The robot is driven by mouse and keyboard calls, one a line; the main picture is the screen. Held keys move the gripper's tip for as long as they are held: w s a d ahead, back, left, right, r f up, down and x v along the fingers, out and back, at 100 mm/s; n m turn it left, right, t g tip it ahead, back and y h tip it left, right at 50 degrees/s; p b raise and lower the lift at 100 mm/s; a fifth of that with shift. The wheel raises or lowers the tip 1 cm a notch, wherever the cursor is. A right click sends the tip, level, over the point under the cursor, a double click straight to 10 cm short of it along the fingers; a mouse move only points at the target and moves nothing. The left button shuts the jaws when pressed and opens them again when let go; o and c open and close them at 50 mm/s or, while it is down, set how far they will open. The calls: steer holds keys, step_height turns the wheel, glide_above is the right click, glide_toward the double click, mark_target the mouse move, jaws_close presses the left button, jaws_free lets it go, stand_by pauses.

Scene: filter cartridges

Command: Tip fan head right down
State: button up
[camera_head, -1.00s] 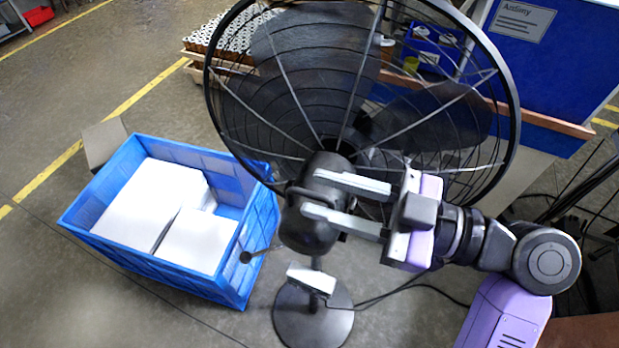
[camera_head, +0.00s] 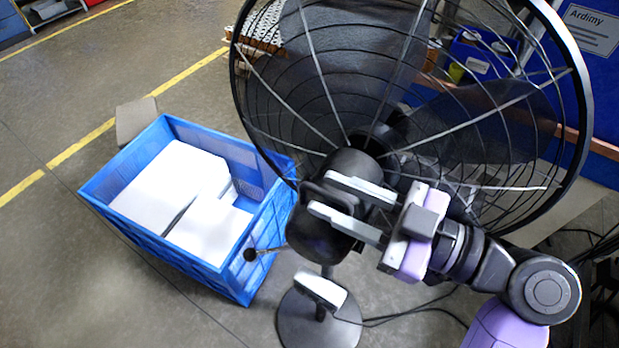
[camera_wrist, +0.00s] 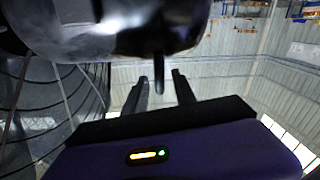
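The fan is a black pedestal fan. Its large round wire cage (camera_head: 578,95) faces away at the upper right, and its dark motor housing (camera_head: 322,238) is at the rear of the head. My gripper (camera_head: 320,193) is at the motor housing, its two pale fingers apart and reaching to the back handle area. In the wrist view, the dark housing (camera_wrist: 120,35) fills the top. A thin dark rod (camera_wrist: 159,75) hangs from it, in line with the gap between my separated fingers (camera_wrist: 160,92). Contact with the fan cannot be told.
A white box (camera_head: 322,290) is on the fan's pole above the round base (camera_head: 305,325). A blue crate (camera_head: 160,235) with white blocks stands close on the left. A cable runs right across the floor. Open floor lies at the left.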

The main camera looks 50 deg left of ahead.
mark_target(313, 186)
steer(key=shift+p+x, duration=0.55)
steer(key=shift+x, duration=1.6)
steer(key=shift+c, duration=0.2)
jaws_close()
steer(key=shift+w+r, duration=0.1)
